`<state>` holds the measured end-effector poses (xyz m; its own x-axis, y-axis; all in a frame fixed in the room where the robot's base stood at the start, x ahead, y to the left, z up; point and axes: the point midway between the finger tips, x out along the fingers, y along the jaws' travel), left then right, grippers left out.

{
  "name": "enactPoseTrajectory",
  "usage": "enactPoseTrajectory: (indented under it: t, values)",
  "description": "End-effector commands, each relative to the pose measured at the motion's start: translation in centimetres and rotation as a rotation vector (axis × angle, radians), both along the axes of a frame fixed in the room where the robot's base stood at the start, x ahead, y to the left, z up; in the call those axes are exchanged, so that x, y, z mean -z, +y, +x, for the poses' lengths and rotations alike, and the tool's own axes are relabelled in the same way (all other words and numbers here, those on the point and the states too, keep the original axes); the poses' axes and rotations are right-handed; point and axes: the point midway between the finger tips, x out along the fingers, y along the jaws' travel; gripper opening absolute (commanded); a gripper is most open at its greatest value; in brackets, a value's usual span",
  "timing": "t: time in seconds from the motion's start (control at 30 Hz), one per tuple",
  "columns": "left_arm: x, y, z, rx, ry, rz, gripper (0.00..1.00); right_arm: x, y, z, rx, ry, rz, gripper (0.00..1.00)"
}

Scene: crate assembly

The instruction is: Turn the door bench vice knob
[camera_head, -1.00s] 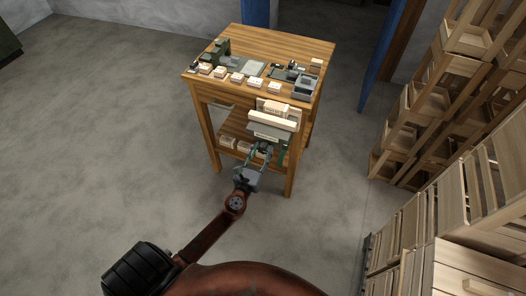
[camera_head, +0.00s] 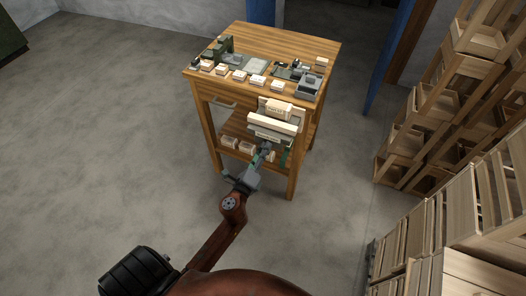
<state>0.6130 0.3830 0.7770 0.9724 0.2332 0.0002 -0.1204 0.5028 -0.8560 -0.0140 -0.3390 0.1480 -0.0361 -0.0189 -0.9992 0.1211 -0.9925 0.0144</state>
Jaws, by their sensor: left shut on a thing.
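The door bench vice (camera_head: 275,122) is on the front right of a wooden workbench (camera_head: 285,45), with pale wooden jaws and a small light block between them. Its knob is hidden behind my left gripper, just below the front jaw. My left gripper (camera_head: 264,152) is at the front of the vice, its fingers shut and turned so that they overlap in the picture. The arm reaches up to it from the bottom. My right gripper is not in view.
Several small labelled blocks (camera_head: 239,76) and tools stand on the bench top. More blocks (camera_head: 230,142) lie on the lower shelf. Stacked wooden crates (camera_head: 440,105) fill the right side. The floor (camera_head: 100,130) to the left is clear.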

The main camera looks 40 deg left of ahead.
Motion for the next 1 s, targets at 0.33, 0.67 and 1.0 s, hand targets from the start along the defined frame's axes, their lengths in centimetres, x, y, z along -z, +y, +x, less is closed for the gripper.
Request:
enactPoseTrajectory:
  t: [0.33,0.67,1.0]
  values:
    - [0.14,0.12,-0.05,-0.003,-0.065,-0.278,0.12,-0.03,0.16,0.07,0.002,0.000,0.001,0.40]
    - [0.19,0.12,-0.04,-0.003,-0.101,-0.425,0.12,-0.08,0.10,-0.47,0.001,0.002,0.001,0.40]
    - [0.22,0.17,-0.04,-0.003,-0.109,-0.462,0.12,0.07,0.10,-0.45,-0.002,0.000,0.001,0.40]
